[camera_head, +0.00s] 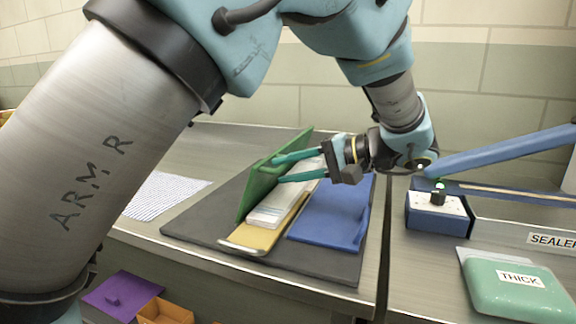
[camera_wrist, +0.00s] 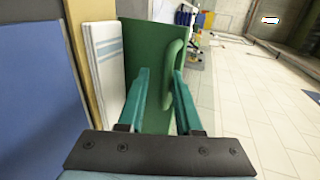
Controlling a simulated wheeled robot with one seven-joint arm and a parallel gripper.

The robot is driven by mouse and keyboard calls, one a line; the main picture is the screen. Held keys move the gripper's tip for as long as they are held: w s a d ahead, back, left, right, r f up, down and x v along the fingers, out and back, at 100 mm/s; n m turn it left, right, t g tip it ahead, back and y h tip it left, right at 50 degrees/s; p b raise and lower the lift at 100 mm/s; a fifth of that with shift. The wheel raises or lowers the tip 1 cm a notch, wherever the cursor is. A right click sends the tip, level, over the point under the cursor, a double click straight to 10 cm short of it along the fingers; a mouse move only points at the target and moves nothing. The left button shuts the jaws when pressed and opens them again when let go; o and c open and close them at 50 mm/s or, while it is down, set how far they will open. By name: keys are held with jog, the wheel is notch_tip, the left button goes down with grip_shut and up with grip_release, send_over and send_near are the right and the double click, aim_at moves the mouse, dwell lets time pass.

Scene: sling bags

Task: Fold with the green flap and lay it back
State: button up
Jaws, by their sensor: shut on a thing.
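The green flap (camera_head: 263,180) stands raised and tilted on the left side of the dark folding board (camera_head: 200,237). It also shows in the wrist view (camera_wrist: 140,40), with a raised green grip (camera_wrist: 174,62) on its face. My gripper (camera_head: 279,169) reaches in from the right, its two teal fingers shut on the flap's grip. A white folded cloth with a faint stripe (camera_head: 270,211) lies on the yellow middle panel (camera_head: 256,239), right beside the flap. The blue flap (camera_head: 326,220) lies flat on the right. The exact finger contact is partly hidden.
A blue-armed sealer (camera_head: 436,212) stands to the right, with a green block marked THICK (camera_head: 518,287) in front of it. A striped cloth (camera_head: 166,195) lies left of the board. Purple (camera_head: 122,295) and orange (camera_head: 164,312) items sit below the table's front edge.

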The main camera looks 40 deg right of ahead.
jog(key=o, duration=0.3)
jog(key=shift+s+d+f, duration=0.1)
jog(key=shift+s+f, duration=0.1)
jog(key=shift+f, duration=0.1)
jog(key=shift+o, duration=0.2)
jog(key=shift+r, duration=0.15)
jog(key=shift+r, duration=0.1)
jog(key=v, duration=1)
jog(key=shift+s+d+b, duration=0.25)
jog(key=shift+s+b, duration=0.05)
jog(key=shift+b, duration=0.15)
